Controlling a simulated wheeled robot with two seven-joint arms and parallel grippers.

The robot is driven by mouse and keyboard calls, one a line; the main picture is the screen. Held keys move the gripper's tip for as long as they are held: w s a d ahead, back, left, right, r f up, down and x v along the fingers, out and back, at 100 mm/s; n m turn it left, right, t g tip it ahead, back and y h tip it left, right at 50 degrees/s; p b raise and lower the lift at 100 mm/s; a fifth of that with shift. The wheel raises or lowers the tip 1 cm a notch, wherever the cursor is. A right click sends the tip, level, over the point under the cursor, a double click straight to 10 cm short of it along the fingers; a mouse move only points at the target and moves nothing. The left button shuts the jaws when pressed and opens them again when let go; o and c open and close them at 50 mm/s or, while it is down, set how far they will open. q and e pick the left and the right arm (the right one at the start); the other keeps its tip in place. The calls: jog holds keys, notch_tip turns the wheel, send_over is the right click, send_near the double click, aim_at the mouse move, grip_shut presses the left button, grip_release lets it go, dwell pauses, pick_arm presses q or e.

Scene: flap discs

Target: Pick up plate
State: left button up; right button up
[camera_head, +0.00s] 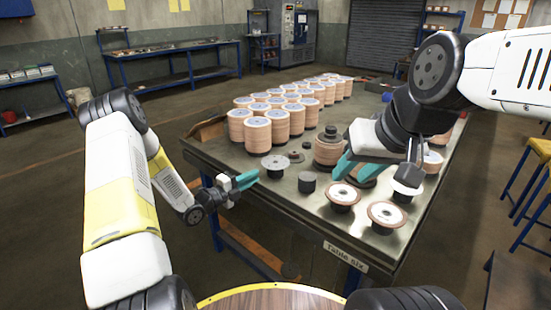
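Plate candidates on the table are a flat grey disc (275,162) near the left edge and discs raised on dark supports: one at the front (388,214), one left of it (342,194) and a paler one at the right (407,187). I cannot tell which is the plate. My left gripper (245,182) is just off the table's left edge, apart from the grey disc; its teal fingers look close together and hold nothing I can make out. My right gripper (372,166) is low over the table, its teal fingers apart, beside a partly hidden disc. Its contact with that disc is unclear.
The metal table (260,189) carries many stacks of flap discs (257,134) toward the back. A short black cylinder (307,182) and a larger stack with a dark top (328,150) stand near my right gripper. Yellow stools (540,150) are at the right.

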pick_arm(q)
jog(key=shift+x, duration=3.85)
jog(key=shift+w+a+f, duration=0.1)
grip_shut()
